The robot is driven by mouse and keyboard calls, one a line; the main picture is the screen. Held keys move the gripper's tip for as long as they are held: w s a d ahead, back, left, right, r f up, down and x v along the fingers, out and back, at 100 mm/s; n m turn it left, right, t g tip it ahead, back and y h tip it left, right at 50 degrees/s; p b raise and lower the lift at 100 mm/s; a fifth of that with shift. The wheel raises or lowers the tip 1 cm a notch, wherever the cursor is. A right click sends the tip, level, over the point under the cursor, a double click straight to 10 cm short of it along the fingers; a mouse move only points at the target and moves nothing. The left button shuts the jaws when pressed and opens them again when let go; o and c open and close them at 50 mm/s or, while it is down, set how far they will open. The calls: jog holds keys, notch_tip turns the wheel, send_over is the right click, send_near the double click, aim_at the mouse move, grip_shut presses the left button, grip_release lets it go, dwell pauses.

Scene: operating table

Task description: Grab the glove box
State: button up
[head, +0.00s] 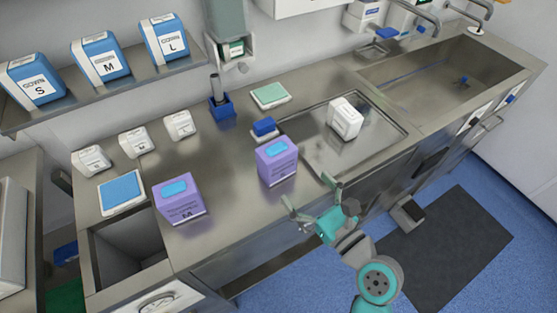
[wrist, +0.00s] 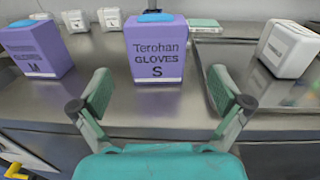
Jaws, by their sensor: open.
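Two purple glove boxes with blue tops stand upright on the steel counter. The one marked S (head: 277,164) stands near the counter's middle, and in the wrist view (wrist: 156,50) it reads "Terohan GLOVES S". The one marked M (head: 181,200) is to its left and also shows in the wrist view (wrist: 37,50). My gripper (head: 310,199) is open and empty at the counter's front edge. In the wrist view its fingers (wrist: 163,98) are spread wide, with the S box beyond them and roughly centred between them, not touching.
A white box (head: 344,118) stands on the recessed steel tray to the right. A blue pad (head: 121,193) and several small white boxes are at the left. Blue boxes marked S, M and L are on the shelf. A sink (head: 460,75) is at the back right.

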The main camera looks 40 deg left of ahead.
aim_at(283, 164)
jog(key=x, duration=0.4)
jog(key=shift+a+r, duration=0.2)
jog(key=shift+a, duration=0.2)
jog(key=shift+x, duration=3.1)
jog(key=shift+s+f, duration=0.1)
jog(key=c, duration=1)
